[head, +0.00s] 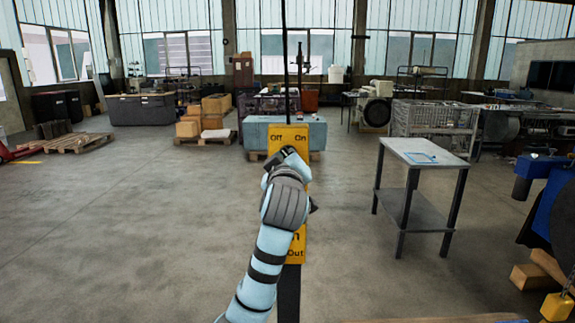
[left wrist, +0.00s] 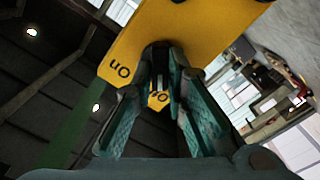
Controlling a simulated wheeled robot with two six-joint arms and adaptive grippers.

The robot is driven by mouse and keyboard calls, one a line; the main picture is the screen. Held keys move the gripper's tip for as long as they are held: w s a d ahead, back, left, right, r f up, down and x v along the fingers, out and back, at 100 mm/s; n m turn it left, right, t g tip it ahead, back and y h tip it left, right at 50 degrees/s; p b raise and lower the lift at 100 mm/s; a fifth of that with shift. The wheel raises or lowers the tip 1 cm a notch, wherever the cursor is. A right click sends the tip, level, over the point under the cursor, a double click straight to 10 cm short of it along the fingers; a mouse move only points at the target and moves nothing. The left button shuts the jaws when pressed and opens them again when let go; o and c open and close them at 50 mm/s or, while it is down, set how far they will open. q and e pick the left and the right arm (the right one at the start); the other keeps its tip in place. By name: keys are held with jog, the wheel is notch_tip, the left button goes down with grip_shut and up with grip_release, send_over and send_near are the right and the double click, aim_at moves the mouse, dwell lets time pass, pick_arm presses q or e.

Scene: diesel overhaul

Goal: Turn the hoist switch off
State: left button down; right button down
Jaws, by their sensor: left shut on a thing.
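The yellow hoist control box (head: 289,133) hangs upright in front of me in the head view, with "Off" at its upper left and "On" at its upper right. My left gripper (head: 286,156) is at its upper face, just below these words, and my arm covers the middle of the box. In the left wrist view the box (left wrist: 190,30) fills the top, and my left gripper (left wrist: 160,85) is shut on the dark switch knob (left wrist: 157,52). The fingers hide most of the knob, so I cannot tell which way it points. My right gripper is out of view.
A grey table (head: 422,153) stands to the right of the box. A blue machine (head: 545,195) and a yellow block (head: 556,307) are at the right edge. Pallets with cardboard boxes (head: 213,105) stand behind.

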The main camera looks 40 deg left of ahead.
pick_arm(q)
jog(key=shift+n, duration=0.5)
jog(key=shift+r, duration=0.1)
jog(key=c, duration=1.6)
grip_release()
jog(key=v, duration=1.2)
